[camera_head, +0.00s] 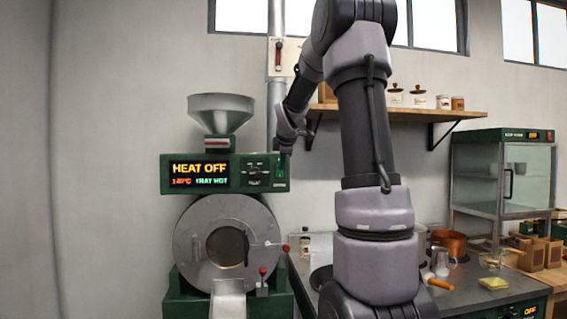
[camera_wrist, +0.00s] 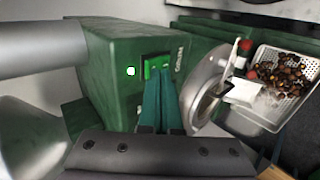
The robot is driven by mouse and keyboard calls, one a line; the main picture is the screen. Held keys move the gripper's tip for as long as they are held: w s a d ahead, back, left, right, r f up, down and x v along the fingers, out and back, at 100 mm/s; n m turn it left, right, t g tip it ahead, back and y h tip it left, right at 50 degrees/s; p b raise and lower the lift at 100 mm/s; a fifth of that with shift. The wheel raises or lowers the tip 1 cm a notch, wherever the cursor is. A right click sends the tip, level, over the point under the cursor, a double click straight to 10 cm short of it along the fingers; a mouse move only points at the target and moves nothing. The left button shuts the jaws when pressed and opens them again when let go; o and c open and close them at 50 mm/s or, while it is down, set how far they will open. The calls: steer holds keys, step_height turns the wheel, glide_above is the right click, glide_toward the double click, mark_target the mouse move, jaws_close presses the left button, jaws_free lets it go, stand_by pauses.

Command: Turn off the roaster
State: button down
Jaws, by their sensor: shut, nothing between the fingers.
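The green roaster (camera_head: 228,205) stands at the left in the head view, with a silver hopper on top and a round drum door in front. Its display (camera_head: 199,174) reads "HEAT OFF" in yellow, with smaller red and green text below. In the head view, my gripper (camera_head: 284,148) is at the panel's right end.
In the head view, a counter (camera_head: 470,290) with a copper pot (camera_head: 449,243) stands right, a glass warmer (camera_head: 503,180) behind. A wooden shelf (camera_head: 440,114) and a wall lever box (camera_head: 280,57) are above.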

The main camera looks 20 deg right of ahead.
steer(key=shift+w+d+r, duration=0.1)
steer(key=shift+w, duration=0.25)
steer(key=shift+w+d+r, duration=0.1)
steer(key=shift+w+d, duration=0.05)
steer(key=shift+w, duration=0.3)
steer(key=shift+r, duration=0.1)
steer(key=shift+r, duration=0.75)
